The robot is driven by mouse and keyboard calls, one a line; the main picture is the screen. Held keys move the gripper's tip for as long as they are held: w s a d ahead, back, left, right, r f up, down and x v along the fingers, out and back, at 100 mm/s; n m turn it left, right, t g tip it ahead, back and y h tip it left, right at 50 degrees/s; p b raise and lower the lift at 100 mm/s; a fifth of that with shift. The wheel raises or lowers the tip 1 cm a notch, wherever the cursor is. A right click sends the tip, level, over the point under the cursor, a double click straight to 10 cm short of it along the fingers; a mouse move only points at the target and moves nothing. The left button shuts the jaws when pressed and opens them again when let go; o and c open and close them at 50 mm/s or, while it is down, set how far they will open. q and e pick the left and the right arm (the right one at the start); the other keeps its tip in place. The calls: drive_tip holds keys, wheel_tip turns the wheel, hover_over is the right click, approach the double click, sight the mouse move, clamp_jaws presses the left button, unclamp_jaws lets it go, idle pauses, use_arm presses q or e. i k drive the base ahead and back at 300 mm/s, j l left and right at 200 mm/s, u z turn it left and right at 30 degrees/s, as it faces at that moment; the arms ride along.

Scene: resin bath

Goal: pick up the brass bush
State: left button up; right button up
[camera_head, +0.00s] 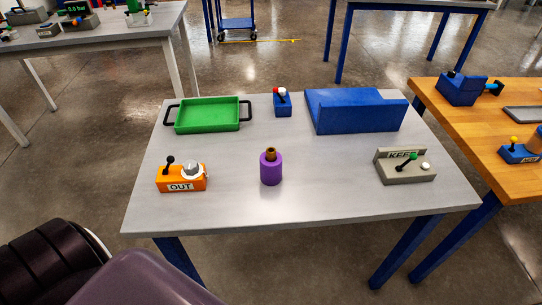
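A small brass-brown cylinder (270,153), which looks like the brass bush, stands upright at the top of a purple round holder (271,170). Its lower part is hidden by the holder, so I cannot tell how deep it sits. The holder stands near the middle of the grey table (330,185), toward its front. Neither of my grippers is in view.
An orange OUT box (170,184) with a black lever stands to the left, and a grey KEEP block (388,172) to the right. Behind are a green tray (207,127), a small blue switch box (283,108) and a blue block (355,120). Table around the holder is clear.

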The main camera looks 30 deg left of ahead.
sight(270, 151)
drive_tip(key=k+u, duration=0.15)
drive_tip(key=u, duration=0.25)
drive_tip(key=k+u, duration=0.15)
drive_tip(key=u, duration=0.2)
drive_tip(key=k+j+u, duration=0.1)
drive_tip(key=u, duration=0.3)
drive_tip(key=k, duration=0.05)
